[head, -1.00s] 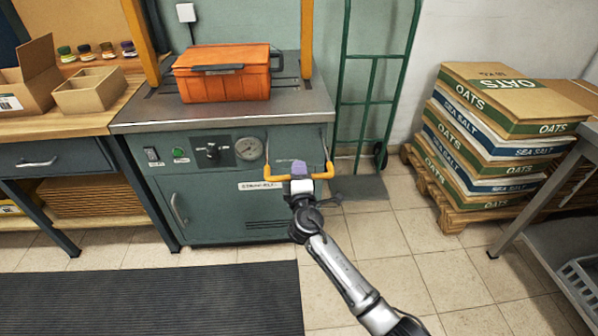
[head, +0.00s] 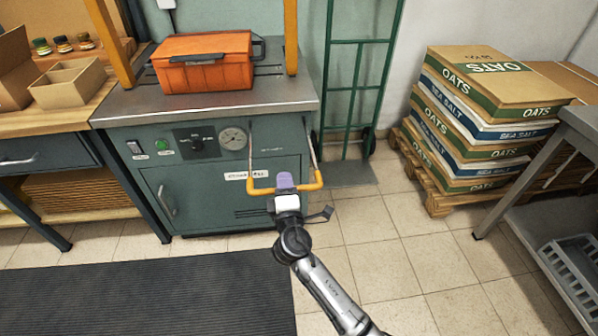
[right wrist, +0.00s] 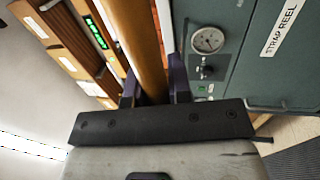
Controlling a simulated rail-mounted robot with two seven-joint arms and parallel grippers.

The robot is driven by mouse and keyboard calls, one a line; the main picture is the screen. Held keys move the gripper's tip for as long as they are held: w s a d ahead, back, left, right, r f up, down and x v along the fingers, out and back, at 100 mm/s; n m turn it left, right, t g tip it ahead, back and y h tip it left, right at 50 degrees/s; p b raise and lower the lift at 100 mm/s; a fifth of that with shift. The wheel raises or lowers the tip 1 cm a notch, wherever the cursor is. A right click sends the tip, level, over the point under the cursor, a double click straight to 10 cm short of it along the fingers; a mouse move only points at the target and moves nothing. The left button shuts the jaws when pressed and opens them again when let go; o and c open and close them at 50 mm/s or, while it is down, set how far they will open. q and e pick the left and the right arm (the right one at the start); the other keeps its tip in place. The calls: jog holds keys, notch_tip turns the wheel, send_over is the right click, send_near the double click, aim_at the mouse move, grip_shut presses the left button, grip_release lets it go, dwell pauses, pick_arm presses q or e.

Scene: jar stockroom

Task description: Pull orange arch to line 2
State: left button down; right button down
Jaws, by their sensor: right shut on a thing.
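The orange arch (head: 259,190) is a U-shaped bar on two thin metal rods at the front right of the green machine (head: 220,205). My right gripper (head: 285,181) is shut on the middle of its crossbar, with its purple fingertips around the bar. In the right wrist view an orange bar (right wrist: 141,45) runs between the purple fingers. The arch stands out from the machine's front, its rods slanting down toward me. I cannot make out line 2 or any numbered marks on the rods. My left gripper is not in view.
An orange crate (head: 205,75) sits on the machine's top between two yellow posts. A pressure gauge (head: 233,138) is on the front panel. A green hand truck (head: 355,85) stands behind. Stacked cartons (head: 495,125) are at the right.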

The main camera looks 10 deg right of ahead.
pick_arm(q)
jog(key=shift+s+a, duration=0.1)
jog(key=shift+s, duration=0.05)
pick_arm(e)
jog(key=shift+r, duration=0.15)
jog(key=c, duration=1.4)
grip_release()
jog(key=shift+c, duration=0.2)
jog(key=o, duration=0.4)
jog(key=shift+s, duration=0.3)
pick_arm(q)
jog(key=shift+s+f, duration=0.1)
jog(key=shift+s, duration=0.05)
pick_arm(e)
jog(key=shift+w, duration=0.15)
pick_arm(q)
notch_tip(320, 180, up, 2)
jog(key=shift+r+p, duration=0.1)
jog(key=shift+p, duration=0.95)
pick_arm(e)
jog(key=v, duration=1.4)
jog(key=shift+w, duration=0.1)
